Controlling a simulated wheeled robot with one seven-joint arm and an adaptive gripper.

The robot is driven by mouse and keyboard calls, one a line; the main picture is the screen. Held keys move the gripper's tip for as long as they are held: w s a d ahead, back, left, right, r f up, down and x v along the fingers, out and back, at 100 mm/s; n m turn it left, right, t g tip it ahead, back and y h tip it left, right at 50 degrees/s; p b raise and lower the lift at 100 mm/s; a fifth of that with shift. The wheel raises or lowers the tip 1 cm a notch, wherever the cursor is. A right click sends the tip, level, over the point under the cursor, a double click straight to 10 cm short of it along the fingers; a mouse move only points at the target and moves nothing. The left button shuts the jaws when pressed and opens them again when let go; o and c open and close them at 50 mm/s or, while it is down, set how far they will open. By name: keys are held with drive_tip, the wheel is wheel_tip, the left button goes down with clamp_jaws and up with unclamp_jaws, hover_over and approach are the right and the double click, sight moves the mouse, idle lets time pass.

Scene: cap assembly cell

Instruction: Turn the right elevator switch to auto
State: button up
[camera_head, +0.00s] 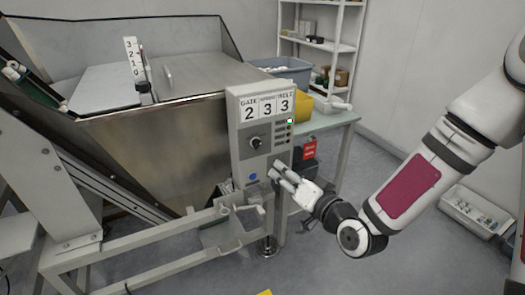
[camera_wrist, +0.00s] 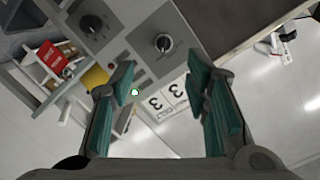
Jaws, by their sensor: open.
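A grey control panel (camera_head: 234,130) stands at the front of the metal hopper. A round black knob (camera_head: 256,142) is on its face; it also shows in the wrist view (camera_wrist: 163,43). A second black knob (camera_wrist: 92,23) shows in the wrist view, upper left; my gripper seems to cover it in the head view. Which knob is the elevator switch cannot be read. My gripper (camera_head: 275,171) is in front of the panel's lower right, fingers toward it. In the wrist view its fingers (camera_wrist: 162,84) are apart with nothing held between them.
The panel's number signs (camera_head: 267,107) read 2, 3, 3, with a lit green lamp (camera_head: 290,121) below. A blue button (camera_head: 253,177) is low on the panel. A metal hopper (camera_head: 160,135) stands left. A table (camera_head: 335,122) and shelf (camera_head: 320,45) stand behind.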

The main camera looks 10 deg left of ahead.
sight(260, 145)
drive_tip(key=shift+m+t, duration=0.9)
drive_tip(key=b+x, duration=0.2)
drive_tip(key=x, duration=1.3)
drive_tip(key=shift+r+b, duration=0.1)
drive_tip(key=shift+b, duration=0.25)
clamp_jaws()
